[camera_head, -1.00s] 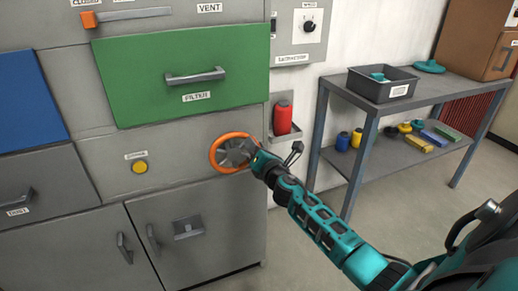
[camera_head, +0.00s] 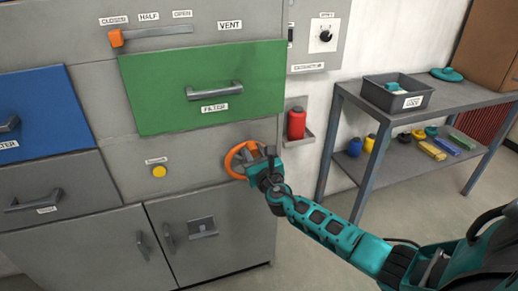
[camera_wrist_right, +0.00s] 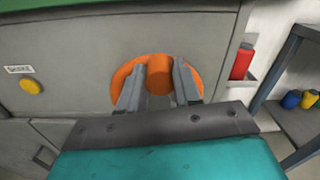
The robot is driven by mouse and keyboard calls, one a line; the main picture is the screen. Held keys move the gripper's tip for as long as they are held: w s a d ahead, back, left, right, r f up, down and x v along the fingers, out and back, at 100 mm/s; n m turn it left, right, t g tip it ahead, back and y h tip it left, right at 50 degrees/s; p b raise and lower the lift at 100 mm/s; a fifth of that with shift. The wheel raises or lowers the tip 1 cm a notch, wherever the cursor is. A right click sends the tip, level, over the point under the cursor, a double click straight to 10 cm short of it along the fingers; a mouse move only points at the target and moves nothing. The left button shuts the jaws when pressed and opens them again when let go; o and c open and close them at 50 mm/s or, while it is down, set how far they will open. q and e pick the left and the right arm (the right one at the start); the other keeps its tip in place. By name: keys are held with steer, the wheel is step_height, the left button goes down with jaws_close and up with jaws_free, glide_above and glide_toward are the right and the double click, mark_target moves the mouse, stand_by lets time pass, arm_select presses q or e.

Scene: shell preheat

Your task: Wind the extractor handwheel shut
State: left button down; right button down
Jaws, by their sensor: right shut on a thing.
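The extractor handwheel is an orange ring (camera_head: 232,163) on the grey cabinet front, below the green filter drawer. It also shows in the right wrist view as an orange ring (camera_wrist_right: 122,80) with an orange knob (camera_wrist_right: 159,73) in front. My right gripper (camera_head: 262,170) is at the wheel and covers its right part in the head view. In the right wrist view its two grey fingers (camera_wrist_right: 158,88) stand on either side of the knob, shut on it. My left gripper is not in view.
A green drawer (camera_head: 205,112) with a handle is above the wheel. A yellow button (camera_head: 159,171) is to its left. A red bottle (camera_head: 296,123) sits in a wall holder to the right. A shelf table (camera_head: 375,150) stands further right. Grey doors (camera_head: 215,245) are below.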

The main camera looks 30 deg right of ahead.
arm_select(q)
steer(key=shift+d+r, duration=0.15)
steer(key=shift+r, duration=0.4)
arm_select(e)
steer(key=shift+w+a+r+n, duration=0.2)
steer(key=shift+a+r+n, duration=0.15)
steer(key=shift+n, duration=0.25)
arm_select(q)
steer(key=shift+p, duration=0.3)
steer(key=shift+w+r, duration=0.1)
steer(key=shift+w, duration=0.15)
arm_select(e)
steer(key=c, duration=0.8)
jaws_free()
steer(key=shift+a+f, duration=0.1)
steer(key=shift+f, duration=0.1)
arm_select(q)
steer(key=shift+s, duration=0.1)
arm_select(e)
steer(key=shift+s+f, duration=0.1)
steer(key=shift+s, duration=0.2)
arm_select(q)
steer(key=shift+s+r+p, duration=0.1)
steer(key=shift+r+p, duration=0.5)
steer(key=shift+p, duration=0.1)
arm_select(e)
steer(key=v, duration=1.2)
steer(key=shift+s, duration=0.2)
